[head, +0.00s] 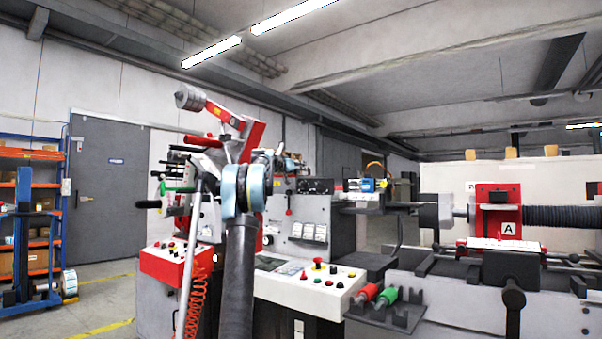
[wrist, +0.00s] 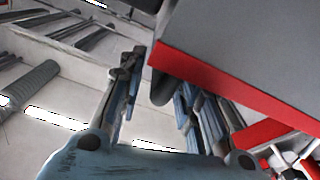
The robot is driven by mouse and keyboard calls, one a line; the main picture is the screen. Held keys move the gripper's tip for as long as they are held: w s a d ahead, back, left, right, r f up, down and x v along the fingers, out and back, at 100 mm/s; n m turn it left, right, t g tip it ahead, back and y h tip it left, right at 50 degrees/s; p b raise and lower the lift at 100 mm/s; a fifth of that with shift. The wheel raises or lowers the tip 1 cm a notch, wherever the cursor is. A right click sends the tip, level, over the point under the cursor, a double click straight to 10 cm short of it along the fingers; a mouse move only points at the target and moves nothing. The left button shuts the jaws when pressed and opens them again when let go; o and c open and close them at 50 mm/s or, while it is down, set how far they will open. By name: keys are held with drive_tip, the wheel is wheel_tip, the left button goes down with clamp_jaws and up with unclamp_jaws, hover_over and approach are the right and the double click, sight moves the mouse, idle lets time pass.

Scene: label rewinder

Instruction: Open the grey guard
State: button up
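In the wrist view a large grey panel with a red lower edge (wrist: 245,45), which looks like the grey guard, fills the upper right. My gripper (wrist: 160,100) is open, with its two fingers apart. The right finger is close under the red edge and partly overlapped by the panel; I cannot tell whether they touch. A dark rounded piece shows between the fingers just below the panel; I cannot tell whether it is a handle. In the head view my arm rises in the middle and hides part of the machine; the guard is not clearly made out there.
A control desk (head: 305,290) with buttons stands right of my arm, and a red button box (head: 175,264) left of it. A red roller arm (head: 215,108) sticks up above. The unit marked A (head: 497,212) is at right. Open floor lies at lower left.

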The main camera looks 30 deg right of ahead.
drive_tip(key=shift+x, duration=1.45)
clamp_jaws()
